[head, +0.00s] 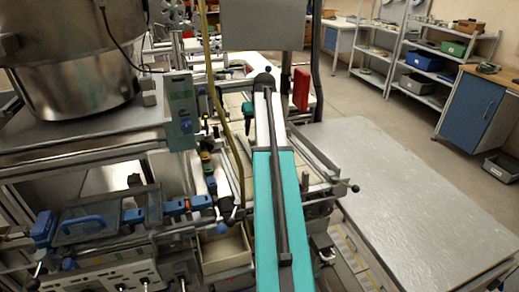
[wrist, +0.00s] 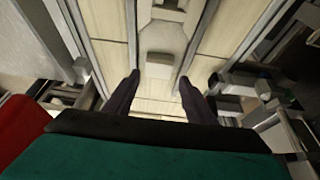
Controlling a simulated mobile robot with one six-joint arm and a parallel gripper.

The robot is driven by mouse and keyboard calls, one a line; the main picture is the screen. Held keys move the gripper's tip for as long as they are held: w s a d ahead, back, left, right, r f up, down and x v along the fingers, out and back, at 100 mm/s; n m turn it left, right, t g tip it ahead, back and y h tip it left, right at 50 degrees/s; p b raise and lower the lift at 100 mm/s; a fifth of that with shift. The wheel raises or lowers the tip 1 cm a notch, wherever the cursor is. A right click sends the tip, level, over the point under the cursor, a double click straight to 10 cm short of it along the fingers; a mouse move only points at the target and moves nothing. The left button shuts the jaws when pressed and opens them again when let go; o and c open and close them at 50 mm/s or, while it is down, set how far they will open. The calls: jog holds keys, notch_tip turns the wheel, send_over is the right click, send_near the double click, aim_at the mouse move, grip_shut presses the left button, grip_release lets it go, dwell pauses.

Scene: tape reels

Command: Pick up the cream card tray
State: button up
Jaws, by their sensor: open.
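A cream open-topped tray (head: 226,250) sits low among the machine parts, left of my teal arm in the head view. It looks like the cream card tray, but I cannot confirm what it holds. My gripper (wrist: 159,76) shows in the wrist view as two dark fingers spread apart, with nothing held between them. Beyond the fingertips is a pale grey block (wrist: 158,65) on a rail between cream panels (wrist: 112,57). I cannot tell whether the fingers touch anything. In the head view the gripper itself is not clearly visible.
A bare grey metal table (head: 415,205) lies to the right. A large steel bowl (head: 80,75) and a teal control box (head: 180,105) stand at the left. A red part (head: 301,89) rises just right of my arm. Shelving with bins (head: 425,60) stands far back.

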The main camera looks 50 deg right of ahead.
jog(key=shift+f, duration=0.1)
jog(key=shift+p+x, duration=1.05)
jog(key=shift+x, duration=1.45)
jog(key=shift+s, duration=0.1)
jog(key=c, duration=0.9)
jog(key=shift+c, duration=0.2)
notch_tip(320, 180, up, 10)
jog(key=b, duration=0.2)
jog(key=shift+b, duration=0.3)
